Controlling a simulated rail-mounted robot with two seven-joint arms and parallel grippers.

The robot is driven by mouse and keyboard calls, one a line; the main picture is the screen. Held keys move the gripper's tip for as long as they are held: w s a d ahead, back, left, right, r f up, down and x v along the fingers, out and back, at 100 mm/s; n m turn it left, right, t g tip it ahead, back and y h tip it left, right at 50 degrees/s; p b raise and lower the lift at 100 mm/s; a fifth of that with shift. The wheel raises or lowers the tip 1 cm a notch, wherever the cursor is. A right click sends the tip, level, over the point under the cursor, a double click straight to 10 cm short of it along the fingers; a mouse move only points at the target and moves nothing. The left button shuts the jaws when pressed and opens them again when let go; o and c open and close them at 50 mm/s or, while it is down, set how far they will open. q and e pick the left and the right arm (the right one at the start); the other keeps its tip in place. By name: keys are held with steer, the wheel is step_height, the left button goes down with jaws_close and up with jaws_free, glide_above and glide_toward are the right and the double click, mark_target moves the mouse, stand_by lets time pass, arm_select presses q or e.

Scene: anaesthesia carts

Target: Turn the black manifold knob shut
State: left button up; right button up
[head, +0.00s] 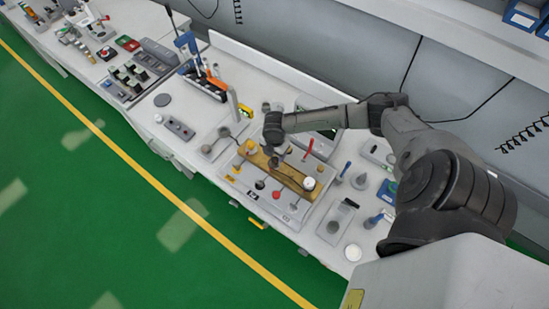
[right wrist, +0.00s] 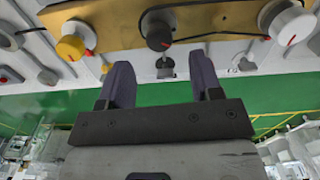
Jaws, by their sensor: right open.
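The black manifold knob (right wrist: 158,37) shows in the right wrist view, on the front of a brass-coloured manifold (right wrist: 115,28). A red mark shows on its face. It sits between a yellow knob (right wrist: 70,47) on the left and a white-grey knob (right wrist: 288,24) on the right. My right gripper (right wrist: 163,80) is open and empty. Its two fingers point towards the black knob, one to each side, and do not appear to touch it. In the head view my right gripper (head: 275,158) is over the brass manifold (head: 290,177) and partly hides its middle. My left gripper is not in view.
The manifold lies on a grey panel on a long white bench. A blue and orange device (head: 205,80) stands further left. Green floor (head: 110,190) is open in front.

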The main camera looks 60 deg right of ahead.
mark_target(275, 160)
steer(key=shift+f, duration=2.65)
steer(key=c, duration=0.9)
